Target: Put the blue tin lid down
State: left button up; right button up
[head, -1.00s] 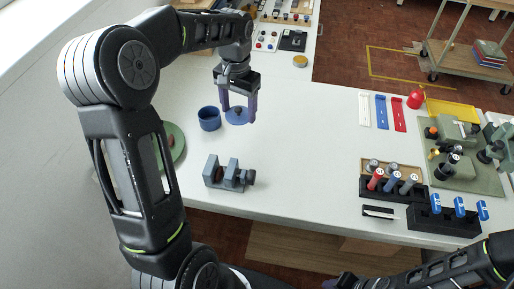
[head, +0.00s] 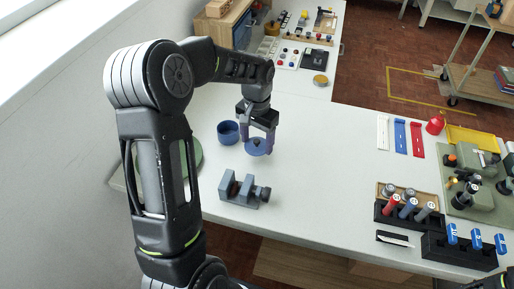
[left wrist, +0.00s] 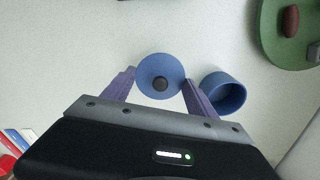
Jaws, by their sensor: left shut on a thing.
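The blue tin lid (head: 257,149) is a round disc with a dark knob. My left gripper (head: 258,144) is shut on it, one purple finger at each side. The left wrist view shows the lid (left wrist: 158,66) between the fingertips. The lid is over the white table, right of the open blue tin (head: 228,133) and apart from it; the tin also shows in the left wrist view (left wrist: 224,94). I cannot tell whether the lid touches the table. My right gripper is out of view.
A grey vise (head: 242,189) stands in front of the lid. A black rack (head: 408,216) with several cylinders is at the right. The table between lid and rack is clear.

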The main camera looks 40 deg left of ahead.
aim_at(257, 149)
pick_arm(q)
jog(key=shift+f, duration=1.85)
jog(key=shift+f, duration=0.25)
jog(key=o, duration=1.3)
jog(key=shift+r, duration=0.1)
jog(key=shift+r, duration=0.1)
notch_tip(257, 149, up, 12)
jog(key=shift+r, duration=0.1)
jog(key=shift+s, duration=0.1)
